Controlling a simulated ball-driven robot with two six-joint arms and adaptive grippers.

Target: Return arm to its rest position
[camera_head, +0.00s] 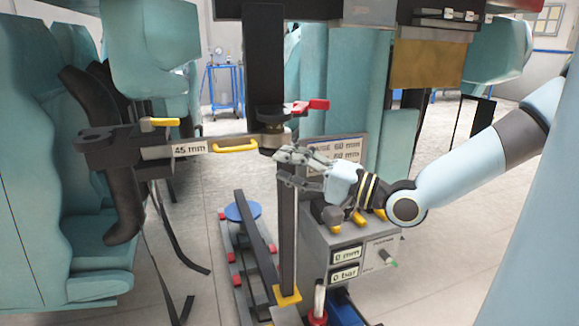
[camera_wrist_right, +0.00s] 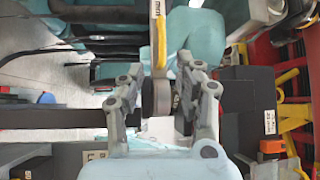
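My right arm comes in from the right, and its grey right gripper (camera_head: 279,165) is at the right end of a horizontal bar labelled 45 mm (camera_head: 189,149). In the right wrist view the fingers of the right gripper (camera_wrist_right: 162,75) are parted. A round grey end piece (camera_wrist_right: 157,97) shows between them; whether a finger touches it I cannot tell. A yellow handle (camera_head: 235,146) on the bar lies just left of the gripper and shows ahead of the fingers in the wrist view (camera_wrist_right: 158,32). My left gripper is not in view.
A black vertical post with a red lever (camera_head: 311,105) stands right above the gripper. A grey control box with displays (camera_head: 345,254) is below the wrist. Teal seats with a dark restraint (camera_head: 125,190) stand at the left. A blue round pad (camera_head: 243,211) is on the floor rig.

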